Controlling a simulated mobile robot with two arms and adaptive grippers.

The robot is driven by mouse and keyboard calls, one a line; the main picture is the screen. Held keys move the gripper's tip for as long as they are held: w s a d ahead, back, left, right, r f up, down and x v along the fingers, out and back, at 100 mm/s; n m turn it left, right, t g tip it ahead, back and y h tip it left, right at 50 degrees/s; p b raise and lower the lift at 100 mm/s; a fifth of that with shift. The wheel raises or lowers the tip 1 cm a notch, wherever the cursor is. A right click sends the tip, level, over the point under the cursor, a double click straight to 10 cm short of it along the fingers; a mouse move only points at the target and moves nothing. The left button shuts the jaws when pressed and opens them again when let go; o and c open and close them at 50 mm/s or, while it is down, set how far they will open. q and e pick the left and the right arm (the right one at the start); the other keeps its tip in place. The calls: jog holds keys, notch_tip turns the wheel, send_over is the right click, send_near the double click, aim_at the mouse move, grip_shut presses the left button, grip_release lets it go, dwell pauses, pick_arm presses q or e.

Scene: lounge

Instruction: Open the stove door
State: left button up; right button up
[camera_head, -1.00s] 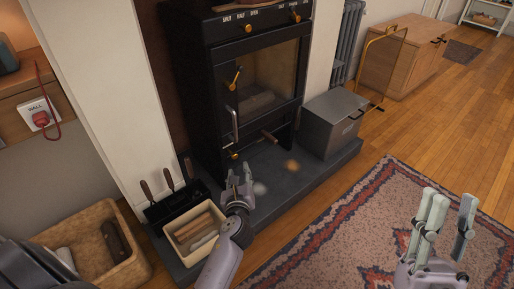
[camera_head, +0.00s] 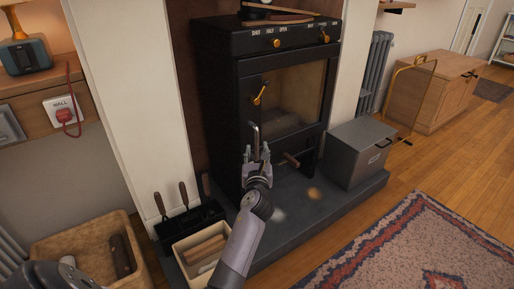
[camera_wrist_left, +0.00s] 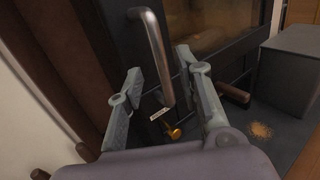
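The black stove (camera_head: 262,60) stands on a dark hearth slab. Its glass-fronted door (camera_head: 297,92) looks shut. My left gripper (camera_head: 257,155) is at the lower end of the handle. In the left wrist view, my left gripper (camera_wrist_left: 159,60) is open. The handle (camera_wrist_left: 153,42) shows in the gap between its fingers, and I see no finger closed on it. I cannot tell how deep the handle is between them. My right gripper is out of view.
A grey metal box (camera_head: 357,152) stands right of the stove. A wooden peg (camera_head: 291,160) sticks out below the door. Fire tools (camera_head: 184,197), a kindling box (camera_head: 203,246) and a basket (camera_head: 82,232) are at lower left. The rug (camera_head: 415,255) is clear.

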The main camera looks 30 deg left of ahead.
aim_at(257, 144)
pick_arm(q)
jog(key=b+x, duration=0.1)
jog(key=x, duration=0.4)
jog(key=shift+w+a+b, duration=0.1)
jog(key=shift+w+b, duration=0.05)
jog(key=shift+b, duration=0.2)
jog(key=shift+c, duration=0.4)
grip_shut()
